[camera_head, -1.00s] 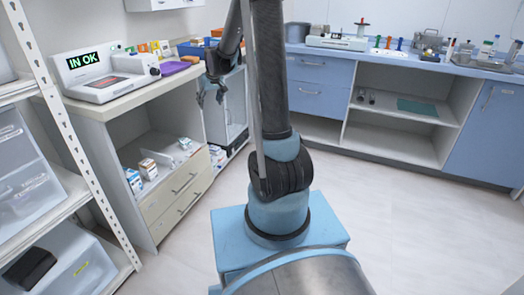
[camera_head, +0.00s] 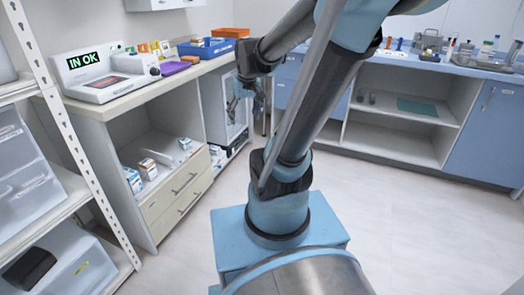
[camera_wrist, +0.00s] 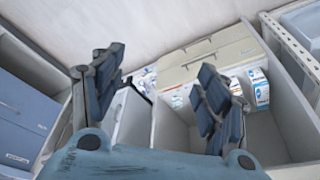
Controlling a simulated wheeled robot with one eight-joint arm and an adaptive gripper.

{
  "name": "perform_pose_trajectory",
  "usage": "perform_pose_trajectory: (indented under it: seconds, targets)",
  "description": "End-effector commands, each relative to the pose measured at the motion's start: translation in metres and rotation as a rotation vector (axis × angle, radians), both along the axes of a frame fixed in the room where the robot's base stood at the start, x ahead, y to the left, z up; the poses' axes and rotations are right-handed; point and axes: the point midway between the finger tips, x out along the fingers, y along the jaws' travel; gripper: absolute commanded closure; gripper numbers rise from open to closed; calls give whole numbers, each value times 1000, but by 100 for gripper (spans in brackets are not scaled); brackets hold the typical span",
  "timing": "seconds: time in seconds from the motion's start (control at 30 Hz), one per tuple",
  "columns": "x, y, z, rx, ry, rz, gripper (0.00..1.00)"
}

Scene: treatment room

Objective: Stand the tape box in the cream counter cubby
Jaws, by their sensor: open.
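The cream counter (camera_head: 140,95) stands at the left with its open cubby (camera_head: 145,128) above two cream drawers. Several small white-and-blue boxes (camera_head: 148,167) stand near the cubby's front edge; I cannot tell which box, if any, is the tape box. My gripper (camera_head: 245,93) hangs to the right of the counter, in front of an open white cabinet, apart from the boxes. In the wrist view my gripper (camera_wrist: 160,75) has its fingers spread with nothing held. Boxes (camera_wrist: 258,87) and cream drawers (camera_wrist: 207,55) show beyond the fingers there.
A white device reading "IN OK" (camera_head: 100,75), a purple item (camera_head: 175,68) and a blue tray (camera_head: 205,50) are on the counter. A white shelving rack (camera_head: 75,140) rises at the near left. Blue cabinets (camera_head: 480,130) stand at the back right. The floor (camera_head: 420,230) at right is clear.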

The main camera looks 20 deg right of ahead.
Motion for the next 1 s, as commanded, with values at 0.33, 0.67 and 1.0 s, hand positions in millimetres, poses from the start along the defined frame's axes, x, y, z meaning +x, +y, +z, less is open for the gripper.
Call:
perform_pose_trajectory:
  seconds: [0.33, 0.67, 1.0]
  targets:
    - [-97, -22, -32, -12, 49, -73, 32]
    - [-150, -29, -63, -21, 82, -119, 32]
    - [-156, -30, -67, -22, 86, -124, 32]
